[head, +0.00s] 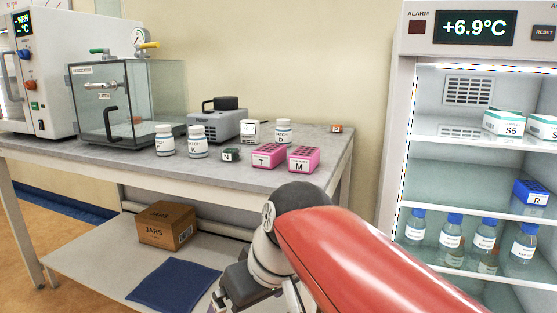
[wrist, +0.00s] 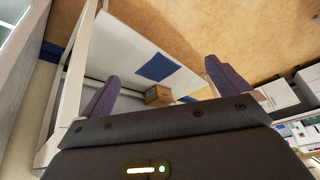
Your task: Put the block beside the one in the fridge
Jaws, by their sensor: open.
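A blue block labelled R (head: 530,193) sits on the middle shelf of the fridge (head: 398,140), at the right of the head view. On the bench stand a small dark block labelled N (head: 230,155) and two pink blocks with holed tops, labelled T (head: 268,156) and M (head: 303,160). I cannot tell which block the task means. My gripper (head: 240,290) is low in front of the bench, below the blocks and apart from them. In the wrist view my gripper (wrist: 165,85) has its fingers wide apart with nothing between them.
White bottles (head: 197,142) and a grey device (head: 217,122) stand near the blocks, with a glass desiccator (head: 125,100) to their left. The fridge holds white-green boxes (head: 503,122) above and blue-capped bottles (head: 450,238) below. The middle shelf looks clear left of R. A JARS carton (head: 166,224) sits under the bench.

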